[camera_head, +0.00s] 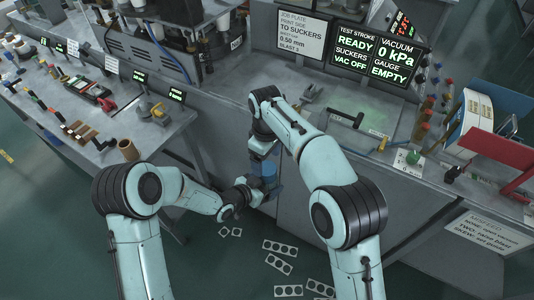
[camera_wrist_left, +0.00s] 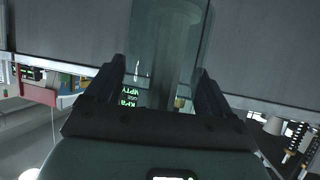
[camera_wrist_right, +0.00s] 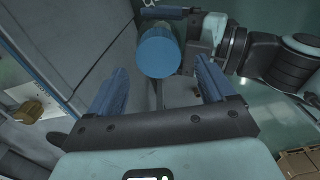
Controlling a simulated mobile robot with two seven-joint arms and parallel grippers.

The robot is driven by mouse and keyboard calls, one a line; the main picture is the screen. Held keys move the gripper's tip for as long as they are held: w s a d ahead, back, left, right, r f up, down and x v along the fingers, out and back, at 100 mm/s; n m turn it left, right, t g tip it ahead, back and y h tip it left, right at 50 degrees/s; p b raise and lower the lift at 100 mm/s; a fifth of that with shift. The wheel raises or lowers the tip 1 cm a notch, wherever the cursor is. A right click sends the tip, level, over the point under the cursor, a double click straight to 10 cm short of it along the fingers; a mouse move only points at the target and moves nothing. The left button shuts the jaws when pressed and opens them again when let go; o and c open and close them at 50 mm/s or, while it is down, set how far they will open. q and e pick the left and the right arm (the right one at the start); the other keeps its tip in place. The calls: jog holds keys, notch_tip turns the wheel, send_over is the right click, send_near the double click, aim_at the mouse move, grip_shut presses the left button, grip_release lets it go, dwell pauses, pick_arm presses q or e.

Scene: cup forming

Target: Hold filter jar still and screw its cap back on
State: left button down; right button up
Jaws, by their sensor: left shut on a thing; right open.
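The filter jar (camera_wrist_left: 168,50) is a clear cylinder with a pale core inside, upright between the fingers of my left gripper (camera_wrist_left: 163,75). My left gripper is shut on it; it also shows in the head view (camera_head: 245,192), in front of the grey cabinet. The blue round cap (camera_wrist_right: 158,50) sits at the jar's top end; I cannot tell whether it is threaded on. In the head view the cap (camera_head: 265,168) is partly hidden by my right wrist. My right gripper (camera_wrist_right: 160,72) is open and empty, above the cap, its blue fingers either side of it in view.
The grey cabinet (camera_head: 310,215) stands close behind the jar. The left bench (camera_head: 85,135) holds tools and a brown cup (camera_head: 128,150). A panel reads VACUUM 0 kPa (camera_head: 395,60). Several white perforated plates (camera_head: 280,248) lie on the green floor.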

aim_at(267, 168)
jog(key=n, duration=0.4)
jog(key=shift+r+n, duration=0.2)
jog(key=shift+n, duration=0.1)
jog(key=n, duration=0.4)
jog(key=shift+r+n, duration=0.15)
jog(key=shift+n, duration=0.15)
jog(key=n, duration=0.4)
jog(key=shift+r, duration=0.15)
jog(key=n, duration=0.5)
jog(key=shift+r+n, duration=0.25)
jog(key=shift+n, duration=0.05)
jog(key=shift+d, duration=0.1)
notch_tip(267, 168, down, 8)
jog(key=shift+f, duration=0.1)
